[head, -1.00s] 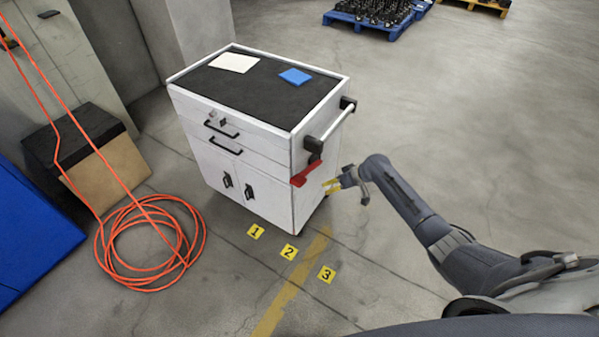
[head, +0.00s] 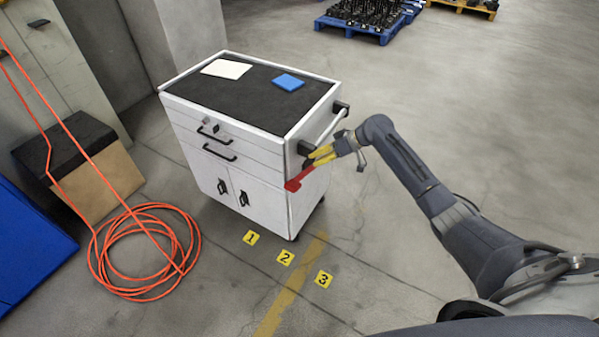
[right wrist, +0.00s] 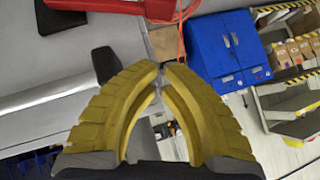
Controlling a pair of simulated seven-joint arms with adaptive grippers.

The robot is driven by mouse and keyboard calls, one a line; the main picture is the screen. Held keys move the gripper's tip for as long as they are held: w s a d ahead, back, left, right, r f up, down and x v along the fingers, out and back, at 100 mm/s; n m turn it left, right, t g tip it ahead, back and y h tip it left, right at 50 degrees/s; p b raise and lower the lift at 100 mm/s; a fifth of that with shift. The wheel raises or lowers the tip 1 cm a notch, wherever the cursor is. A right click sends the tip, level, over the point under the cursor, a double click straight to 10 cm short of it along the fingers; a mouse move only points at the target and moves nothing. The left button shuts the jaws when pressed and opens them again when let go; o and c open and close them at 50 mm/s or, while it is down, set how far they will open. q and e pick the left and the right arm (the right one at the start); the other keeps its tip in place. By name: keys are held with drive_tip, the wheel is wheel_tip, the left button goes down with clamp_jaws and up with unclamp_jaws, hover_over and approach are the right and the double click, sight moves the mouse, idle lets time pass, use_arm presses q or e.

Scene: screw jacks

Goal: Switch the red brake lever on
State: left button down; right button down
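The red brake lever (head: 298,182) sits low on the right side of the white tool cart (head: 245,150), angled down toward the cart's front corner. In the right wrist view the red lever (right wrist: 112,5) crosses the top edge, just beyond the fingertips. My right gripper (head: 312,159) has yellow fingers and is just above the lever's upper end, beside the cart's side handle. In the right wrist view the gripper's fingertips (right wrist: 161,66) meet or nearly meet, with nothing held between them. I cannot tell whether a finger touches the lever. My left gripper is out of view.
The cart's push handle (head: 327,127) with black mounts is close to my right gripper. An orange hose (head: 145,250) lies coiled on the floor at left, near a cardboard box (head: 100,185). Numbered yellow floor markers (head: 285,258) lie before the cart.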

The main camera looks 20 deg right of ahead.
hover_over(294, 183)
drive_tip(key=w, duration=0.1)
drive_tip(key=f, duration=0.4)
drive_tip(key=d+f, duration=0.1)
drive_tip(key=f, duration=0.1)
drive_tip(key=shift+w+f, duration=0.2)
drive_tip(key=shift+f, duration=0.1)
drive_tip(key=shift+s+a+f, duration=0.15)
drive_tip(key=shift+s+f, duration=0.05)
drive_tip(key=shift+f, duration=0.45)
drive_tip(key=shift+s+a+f, duration=0.15)
drive_tip(key=shift+f, duration=0.45)
drive_tip(key=shift+s+a+f, duration=0.15)
drive_tip(key=shift+f, duration=0.4)
